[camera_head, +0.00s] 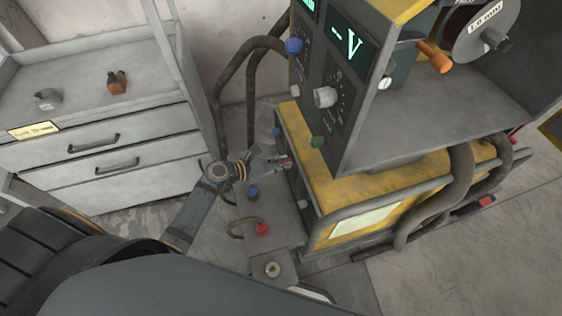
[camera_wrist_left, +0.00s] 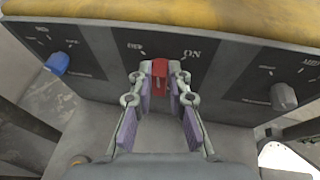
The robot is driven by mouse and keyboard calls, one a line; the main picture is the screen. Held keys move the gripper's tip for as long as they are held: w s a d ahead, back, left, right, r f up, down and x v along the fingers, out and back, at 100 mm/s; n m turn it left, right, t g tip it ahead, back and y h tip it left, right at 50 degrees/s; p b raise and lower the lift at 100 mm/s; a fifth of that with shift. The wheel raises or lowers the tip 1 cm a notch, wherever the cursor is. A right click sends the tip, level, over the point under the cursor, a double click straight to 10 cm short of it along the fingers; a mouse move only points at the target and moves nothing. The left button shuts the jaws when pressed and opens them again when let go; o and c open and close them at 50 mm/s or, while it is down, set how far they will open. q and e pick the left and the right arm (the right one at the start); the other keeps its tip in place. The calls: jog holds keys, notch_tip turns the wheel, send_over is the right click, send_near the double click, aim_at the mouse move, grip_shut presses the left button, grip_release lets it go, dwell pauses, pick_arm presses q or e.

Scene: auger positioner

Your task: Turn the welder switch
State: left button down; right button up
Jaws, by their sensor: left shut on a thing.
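The welder (camera_head: 375,195) is a grey and yellow machine in the head view. Its dark front panel fills the top of the left wrist view. The red welder switch (camera_wrist_left: 160,73) sits on that panel, with "ON" printed to its upper right and another label to its upper left. My left gripper (camera_wrist_left: 160,88) is at the panel with its fingertips on both sides of the red switch, shut on it. In the head view my left gripper (camera_head: 284,163) reaches the lower front panel, and its fingers partly hide the switch. My right gripper is not in view.
A blue knob (camera_wrist_left: 57,63) and a grey knob (camera_wrist_left: 284,96) flank the switch. A grey ledge with a blue knob (camera_head: 253,192) and a red connector (camera_head: 262,228) lies below my left gripper. A drawer cabinet (camera_head: 100,165) stands left; thick cables (camera_head: 250,75) hang behind.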

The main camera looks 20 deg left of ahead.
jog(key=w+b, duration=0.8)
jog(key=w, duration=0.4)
pick_arm(q)
jog(key=shift+s+d+f+m+t+y+b, duration=0.15)
jog(key=shift+s+f+m+t+b, duration=0.15)
jog(key=shift+m+t, duration=0.65)
jog(key=shift+s+d+f+m+t+y+b, duration=0.15)
jog(key=shift+m+t+b, duration=0.3)
jog(key=shift+m, duration=0.85)
jog(key=shift+s+d+f+m+t+y+b, duration=0.15)
jog(key=shift+s+m+t+b, duration=0.15)
jog(key=shift+m+t, duration=0.65)
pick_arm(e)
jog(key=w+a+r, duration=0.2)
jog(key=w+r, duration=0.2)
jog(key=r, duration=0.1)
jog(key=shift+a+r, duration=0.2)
pick_arm(q)
jog(key=shift+g, duration=0.25)
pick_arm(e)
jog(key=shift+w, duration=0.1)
pick_arm(q)
jog(key=c, duration=1.3)
grip_release()
jog(key=v, duration=0.7)
jog(key=shift+a, duration=0.2)
